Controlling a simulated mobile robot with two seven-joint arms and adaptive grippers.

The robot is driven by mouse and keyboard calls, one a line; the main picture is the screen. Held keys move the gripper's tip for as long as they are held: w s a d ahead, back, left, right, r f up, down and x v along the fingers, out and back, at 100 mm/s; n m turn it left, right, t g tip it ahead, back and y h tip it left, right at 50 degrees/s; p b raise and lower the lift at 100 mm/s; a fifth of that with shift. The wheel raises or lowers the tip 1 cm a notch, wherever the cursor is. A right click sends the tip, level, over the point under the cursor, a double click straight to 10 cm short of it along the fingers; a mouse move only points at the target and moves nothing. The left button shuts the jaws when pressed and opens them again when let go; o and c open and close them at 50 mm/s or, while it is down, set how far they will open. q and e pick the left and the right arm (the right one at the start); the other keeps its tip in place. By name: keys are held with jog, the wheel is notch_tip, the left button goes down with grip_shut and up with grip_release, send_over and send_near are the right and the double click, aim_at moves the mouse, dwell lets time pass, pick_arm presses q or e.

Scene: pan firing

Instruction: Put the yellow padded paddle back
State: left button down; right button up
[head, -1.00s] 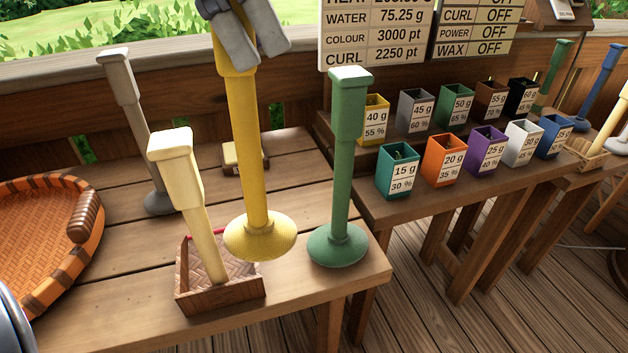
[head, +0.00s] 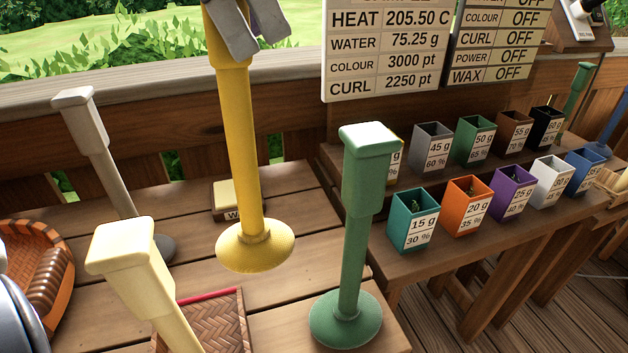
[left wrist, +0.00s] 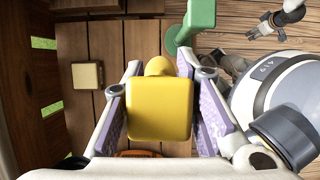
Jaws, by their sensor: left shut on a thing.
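My left gripper (head: 245,30) is shut on the top of the yellow padded paddle (head: 240,150), which hangs upright with its round padded foot down. The foot is over the back part of the table, between the cream paddle and the green paddle; I cannot tell if it touches the boards. In the left wrist view the yellow block top (left wrist: 158,103) sits between the two lilac finger pads. My right gripper (left wrist: 268,24) shows small at the top right of the left wrist view, away from the paddle; its jaw state is unclear.
A green paddle (head: 357,210) stands at the right table corner. A cream paddle (head: 140,275) leans by a woven box (head: 215,320) in front. A grey paddle (head: 100,150) and small block (head: 226,198) are behind. Several coloured cups (head: 412,222) stand on the right shelf.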

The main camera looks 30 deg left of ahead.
pick_arm(q)
jog(key=w+a+f, duration=0.1)
jog(key=w+f, duration=1.1)
jog(key=w, duration=0.2)
jog(key=shift+a+f, duration=0.2)
jog(key=shift+f, duration=0.2)
jog(key=c, duration=1.3)
grip_release()
jog(key=v, duration=1.2)
jog(key=shift+s+d+f, duration=0.1)
jog(key=shift+s+d, duration=0.05)
jog(key=shift+s, duration=0.25)
